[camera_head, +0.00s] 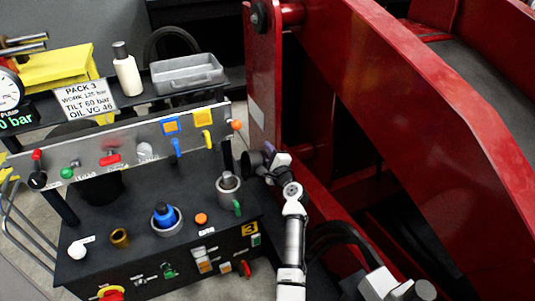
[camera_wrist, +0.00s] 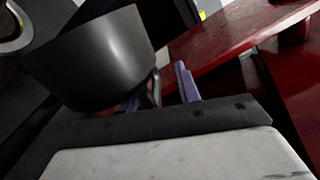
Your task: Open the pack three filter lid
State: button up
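A dark grey round cup-shaped part (camera_head: 252,161), which looks like the filter lid, is at the right end of the pack, beside the red frame. It fills the upper left of the wrist view (camera_wrist: 100,60), with a thin dark handle (camera_wrist: 156,88) at its lower right. My gripper (camera_head: 266,153) is right beside this part. In the wrist view, one purple finger (camera_wrist: 186,82) stands right of the handle with a gap between. The other finger is mostly hidden behind the cup's lower edge. Whether anything touches the handle is unclear.
A grey cylinder with a green lever (camera_head: 237,208) stands left of my arm on the black pack top (camera_head: 120,203). A blue-capped port (camera_head: 164,215) is farther left. A sign reading PACK 3 (camera_head: 85,98) stands behind. The red frame (camera_head: 400,70) blocks the right.

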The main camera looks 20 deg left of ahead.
jog(key=shift+s+d, duration=0.1)
jog(key=v, duration=1.3)
jog(key=shift+s+d, duration=0.15)
jog(key=shift+s, duration=0.05)
